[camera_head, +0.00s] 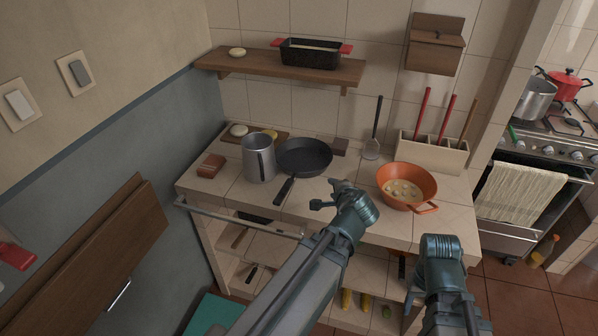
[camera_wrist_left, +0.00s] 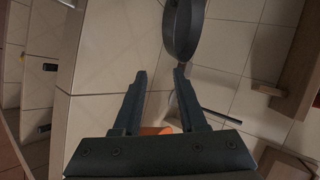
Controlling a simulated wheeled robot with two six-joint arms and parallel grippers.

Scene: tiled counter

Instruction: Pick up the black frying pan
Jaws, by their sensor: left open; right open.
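The black frying pan (camera_head: 306,157) lies flat on the tiled counter, its handle (camera_head: 284,190) pointing toward the front edge. In the left wrist view part of its dark side (camera_wrist_left: 183,30) shows at the top, beyond the fingertips. My left gripper (camera_head: 328,196) is open and empty, to the right of the pan handle and apart from it. Its two spread fingers show in the left wrist view (camera_wrist_left: 161,75). My right gripper (camera_head: 438,250) is at the lower right, in front of the counter, open; its fingers are mostly hidden by its wrist.
A grey metal mug (camera_head: 259,158) stands close to the pan's left. An orange pan (camera_head: 408,184) with food sits to the right. A utensil holder (camera_head: 433,153) stands behind it. A brown block (camera_head: 211,165) lies at the left. A rail (camera_head: 240,219) runs along the front.

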